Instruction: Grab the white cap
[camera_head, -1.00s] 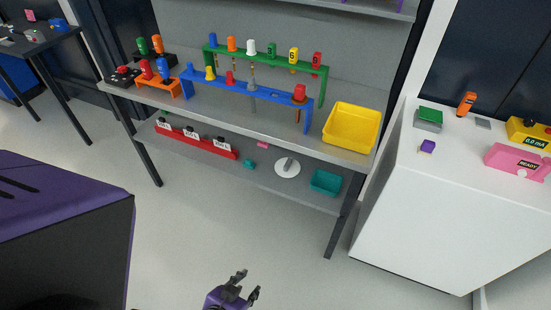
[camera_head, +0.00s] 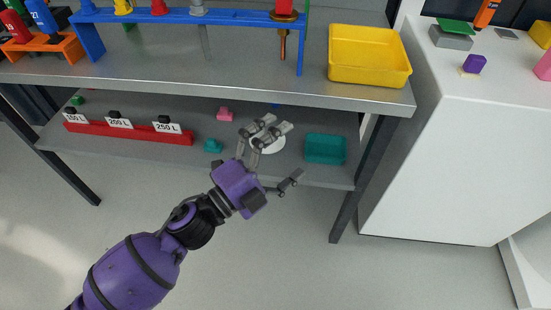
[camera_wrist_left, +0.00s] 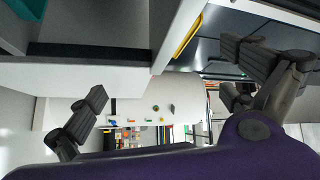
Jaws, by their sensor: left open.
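The white cap (camera_head: 272,146), a round white disc, lies on the lower grey shelf. In the head view my left gripper's fingers partly cover it. My left gripper (camera_head: 281,154) is open with its fingers spread, in front of the lower shelf and overlapping the cap in the picture. I cannot tell whether it touches the cap. In the left wrist view the open fingers (camera_wrist_left: 168,75) have nothing between them close by, and I cannot make out the cap there. My right gripper is not in view.
A teal tray (camera_head: 326,149) stands right of the cap. Small teal (camera_head: 213,146) and pink (camera_head: 225,114) pieces and a red strip with labels (camera_head: 120,132) lie left. The upper shelf (camera_head: 250,88) overhangs, with a yellow bin (camera_head: 370,56). A dark leg (camera_head: 362,180) stands at right.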

